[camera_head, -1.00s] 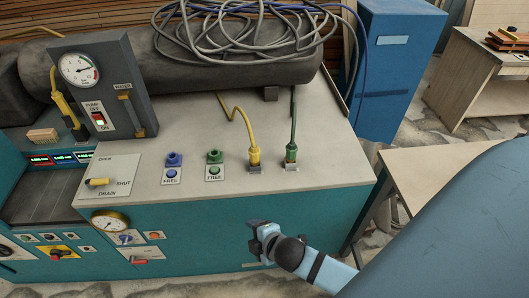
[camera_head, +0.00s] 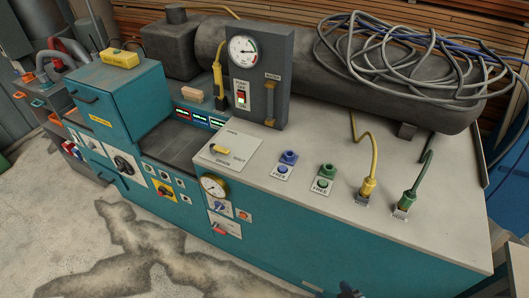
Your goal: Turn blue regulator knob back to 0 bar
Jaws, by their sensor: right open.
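The small blue regulator knob (camera_head: 219,207) sits on a white plate on the teal front panel of the machine. A round brass-rimmed gauge (camera_head: 213,186) is just above it; its reading is too small to tell. My right gripper (camera_head: 350,291) barely shows at the bottom edge, right of and below the knob, well apart from it. It is open, with most of it cut off by the frame. My left gripper is not in view.
A red-handled lever (camera_head: 222,230) is just below the knob. A drain plate with a yellow handle (camera_head: 220,150), blue (camera_head: 289,158) and green (camera_head: 328,171) fittings and two cable plugs occupy the worktop. The floor (camera_head: 75,190) before the machine is clear.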

